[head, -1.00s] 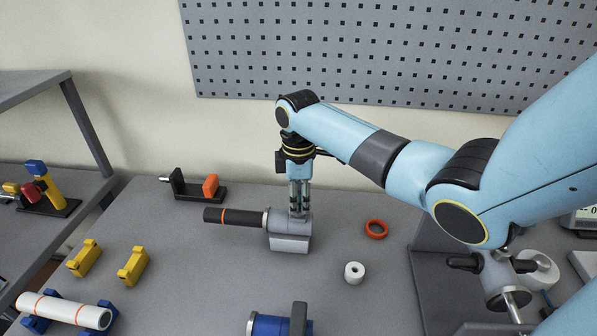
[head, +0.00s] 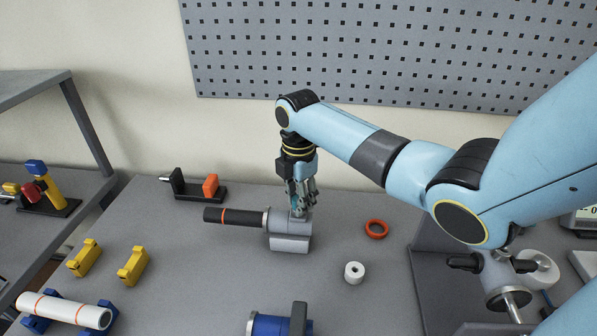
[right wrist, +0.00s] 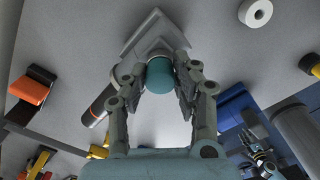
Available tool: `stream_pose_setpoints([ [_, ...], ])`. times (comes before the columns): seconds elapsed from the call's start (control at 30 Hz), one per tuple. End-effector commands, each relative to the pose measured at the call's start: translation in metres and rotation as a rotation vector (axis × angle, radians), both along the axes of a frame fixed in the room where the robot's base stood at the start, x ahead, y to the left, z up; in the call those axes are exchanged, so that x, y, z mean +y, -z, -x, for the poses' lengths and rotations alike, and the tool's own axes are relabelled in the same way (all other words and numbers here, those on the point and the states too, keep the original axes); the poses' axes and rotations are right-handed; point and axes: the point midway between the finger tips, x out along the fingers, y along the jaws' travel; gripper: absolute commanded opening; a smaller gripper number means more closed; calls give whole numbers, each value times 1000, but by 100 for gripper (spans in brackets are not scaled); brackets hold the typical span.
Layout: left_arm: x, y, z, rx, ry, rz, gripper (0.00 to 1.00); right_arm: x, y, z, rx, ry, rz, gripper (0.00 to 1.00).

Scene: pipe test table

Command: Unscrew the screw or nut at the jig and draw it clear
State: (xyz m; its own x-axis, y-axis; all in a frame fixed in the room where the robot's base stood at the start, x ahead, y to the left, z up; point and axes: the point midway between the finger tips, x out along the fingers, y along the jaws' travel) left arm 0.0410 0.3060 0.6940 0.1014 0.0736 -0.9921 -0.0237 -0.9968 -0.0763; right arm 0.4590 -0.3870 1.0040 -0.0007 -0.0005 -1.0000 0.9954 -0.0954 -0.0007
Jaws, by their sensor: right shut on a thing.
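The grey jig (head: 290,242) stands on the table, with a black handle-like pipe with an orange band (head: 235,217) pointing left from it. My right gripper (head: 299,210) points straight down over the top of the jig. In the right wrist view its fingertips (right wrist: 160,85) are shut on a teal round screw or nut (right wrist: 160,74), directly over the jig (right wrist: 150,35). The fingers hide most of it in the head view, and its thread does not show. My left gripper is not in the head view; a small jointed shape at the lower right of the wrist view may be it.
An orange ring (head: 376,229) and a white ring (head: 354,272) lie right of the jig. A black stand with an orange block (head: 210,186) is behind left. Yellow blocks (head: 133,265), a white pipe (head: 64,310) and a blue part (head: 270,325) lie nearer.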

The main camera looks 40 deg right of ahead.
Motion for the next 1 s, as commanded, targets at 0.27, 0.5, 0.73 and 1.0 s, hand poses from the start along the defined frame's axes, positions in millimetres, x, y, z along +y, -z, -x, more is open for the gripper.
stream_pose_setpoints([
  [0.27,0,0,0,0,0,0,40,0,0,0,0,-286,0,0],
  [0.5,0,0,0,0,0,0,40,0,0,0,0,-292,0,0],
  [0.73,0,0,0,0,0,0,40,0,0,0,0,-570,0,0],
  [1.0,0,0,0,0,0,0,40,0,0,0,0,-740,-1,0],
])
